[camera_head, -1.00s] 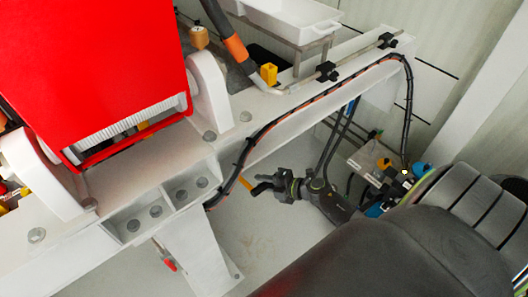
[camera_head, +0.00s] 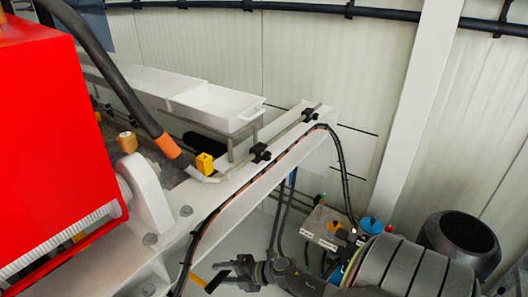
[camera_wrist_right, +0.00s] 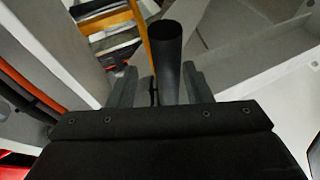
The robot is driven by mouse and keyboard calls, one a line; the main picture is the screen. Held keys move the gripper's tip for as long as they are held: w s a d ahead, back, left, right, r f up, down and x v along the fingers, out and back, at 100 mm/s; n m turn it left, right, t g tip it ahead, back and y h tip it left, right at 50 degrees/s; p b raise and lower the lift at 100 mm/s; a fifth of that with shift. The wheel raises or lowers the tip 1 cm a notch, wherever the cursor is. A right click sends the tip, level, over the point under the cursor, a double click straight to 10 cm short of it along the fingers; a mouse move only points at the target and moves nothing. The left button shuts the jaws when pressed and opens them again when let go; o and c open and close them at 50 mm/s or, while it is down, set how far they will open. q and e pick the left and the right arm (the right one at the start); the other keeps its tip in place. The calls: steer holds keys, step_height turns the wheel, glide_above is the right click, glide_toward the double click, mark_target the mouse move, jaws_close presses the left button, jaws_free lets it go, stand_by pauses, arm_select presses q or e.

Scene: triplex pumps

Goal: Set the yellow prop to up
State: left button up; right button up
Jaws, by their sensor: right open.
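The yellow prop (camera_head: 198,281) shows as a short yellow bar with a black grip at the lower edge of the head view, beneath the white frame beam. In the right wrist view a yellow bar (camera_wrist_right: 140,30) runs beside a black cylinder (camera_wrist_right: 168,55), which looks like the grip. My right gripper (camera_head: 224,276) is open close to the black grip. In the wrist view its fingers (camera_wrist_right: 162,85) stand on either side of the cylinder's near end. I cannot tell whether they touch it. Most of the prop is hidden. My left gripper is not in view.
A red housing (camera_head: 50,130) fills the left. The white beam (camera_head: 265,180) carries a black cable above my right gripper. A grey wall (camera_head: 300,60) stands behind.

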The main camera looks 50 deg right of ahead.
steer(key=b+v, duration=0.2)
steer(key=v, duration=1.2)
steer(key=shift+s+d+r, duration=0.2)
steer(key=shift+s, duration=0.05)
steer(key=shift+f, duration=0.1)
